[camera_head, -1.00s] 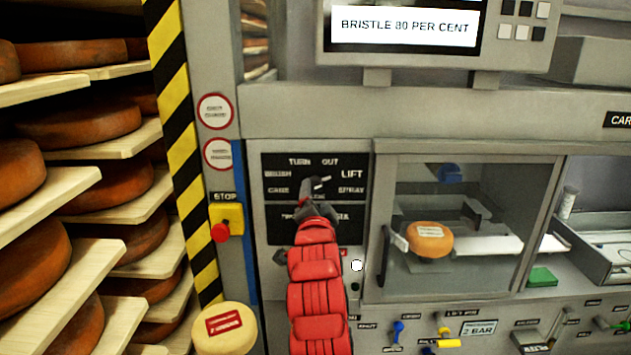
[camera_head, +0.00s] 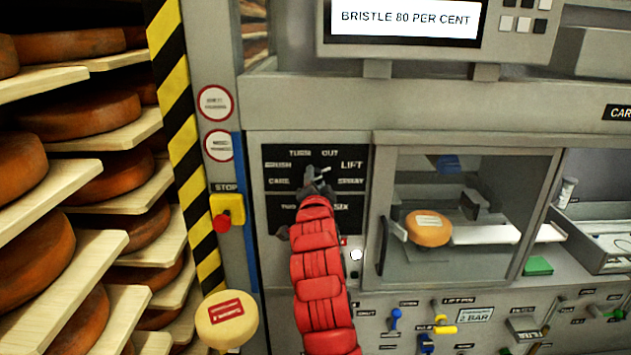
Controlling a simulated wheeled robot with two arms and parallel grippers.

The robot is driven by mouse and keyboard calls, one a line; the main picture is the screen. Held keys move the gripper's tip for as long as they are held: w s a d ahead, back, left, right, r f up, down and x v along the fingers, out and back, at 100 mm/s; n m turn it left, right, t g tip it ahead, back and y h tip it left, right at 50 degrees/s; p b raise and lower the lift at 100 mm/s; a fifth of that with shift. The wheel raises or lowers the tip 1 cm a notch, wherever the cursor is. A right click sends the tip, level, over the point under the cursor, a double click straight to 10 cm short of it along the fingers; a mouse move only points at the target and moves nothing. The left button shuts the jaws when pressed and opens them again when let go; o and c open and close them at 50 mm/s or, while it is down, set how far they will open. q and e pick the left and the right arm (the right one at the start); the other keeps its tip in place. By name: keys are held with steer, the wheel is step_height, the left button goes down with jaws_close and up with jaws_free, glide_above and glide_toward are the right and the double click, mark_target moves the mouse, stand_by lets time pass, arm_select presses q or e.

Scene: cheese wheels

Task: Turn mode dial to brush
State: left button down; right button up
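The black mode panel (camera_head: 343,207) is left of centre, with labels in an arc that include TURN, OUT, LIFT and, at the left, one that looks like BRUSH (camera_head: 278,165). My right arm is red and comes up from below. Its dark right gripper (camera_head: 316,180) is at the middle of the arc, where the dial is. The gripper hides most of the dial, so I cannot tell its pointer's direction or whether the fingers are closed on it. My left gripper is out of view.
A red stop button (camera_head: 223,222) on a yellow box is left of the panel. Cheese wheels on wooden shelves (camera_head: 62,270) fill the left side. A glazed chamber (camera_head: 462,262) holding a cheese (camera_head: 428,236) is to the right. Levers line the lower right. A screen (camera_head: 404,20) reads BRISTLE 80 PER CENT.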

jaws_close()
steer(key=shift+a+f+n+b, duration=0.1)
steer(key=shift+n+b, duration=1.5)
steer(key=shift+n, duration=5.05)
steer(key=shift+a+n+b, duration=0.1)
steer(key=shift+n+b, duration=1.45)
steer(key=shift+n, duration=5.1)
